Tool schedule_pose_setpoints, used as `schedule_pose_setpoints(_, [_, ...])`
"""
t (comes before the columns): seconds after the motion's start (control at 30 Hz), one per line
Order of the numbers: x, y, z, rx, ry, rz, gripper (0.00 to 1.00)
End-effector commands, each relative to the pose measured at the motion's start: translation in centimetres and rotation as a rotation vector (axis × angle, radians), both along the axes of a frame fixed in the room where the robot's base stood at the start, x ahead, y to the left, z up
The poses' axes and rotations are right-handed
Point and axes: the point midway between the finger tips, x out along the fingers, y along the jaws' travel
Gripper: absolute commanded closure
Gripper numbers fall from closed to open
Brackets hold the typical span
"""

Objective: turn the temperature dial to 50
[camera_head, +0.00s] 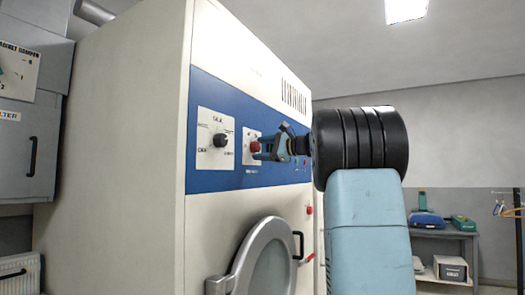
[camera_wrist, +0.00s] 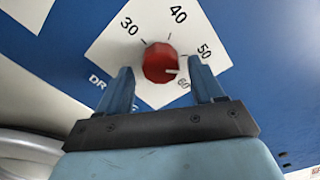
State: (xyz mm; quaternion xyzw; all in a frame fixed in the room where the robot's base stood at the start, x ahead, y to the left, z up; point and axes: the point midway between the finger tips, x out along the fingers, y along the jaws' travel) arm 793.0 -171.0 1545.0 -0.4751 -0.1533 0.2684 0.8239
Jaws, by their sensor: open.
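The red temperature dial (camera_wrist: 158,60) sits on a white plate (camera_wrist: 118,40) marked 30, 40, 50 and 60 in the wrist view. Its white pointer points right, between the 50 and 60 labels and closer to 60. My gripper (camera_wrist: 160,66) is open, with one blue finger on each side of the dial. Whether the fingers touch it I cannot tell. In the head view the red dial (camera_head: 255,147) shows on the machine's blue band, with my gripper (camera_head: 263,150) right at it and partly covering it and its plate.
A black dial (camera_head: 220,140) on its own white plate is left of the red one. The machine's round door (camera_head: 243,262) is below, with a red button (camera_head: 309,210) to its upper right. A grey shelf (camera_head: 437,232) stands at the back right.

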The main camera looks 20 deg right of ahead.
Motion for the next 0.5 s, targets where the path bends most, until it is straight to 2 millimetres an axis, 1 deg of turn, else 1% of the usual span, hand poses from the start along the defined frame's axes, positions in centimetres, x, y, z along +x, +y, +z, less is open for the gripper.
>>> schedule_pose_setpoints(0.13, [-0.3,-0.2,0.1,0.0,-0.001,0.0,0.33])
schedule_pose_setpoints(0.23, [-1.1,-0.9,0.1,0.0,-0.001,-0.003,0.33])
schedule_pose_setpoints(0.37, [-2.8,-2.1,0.1,-0.001,-0.002,-0.003,0.33])
schedule_pose_setpoints(0.5, [-5.1,-3.8,0.0,0.0,-0.001,-0.003,0.33])
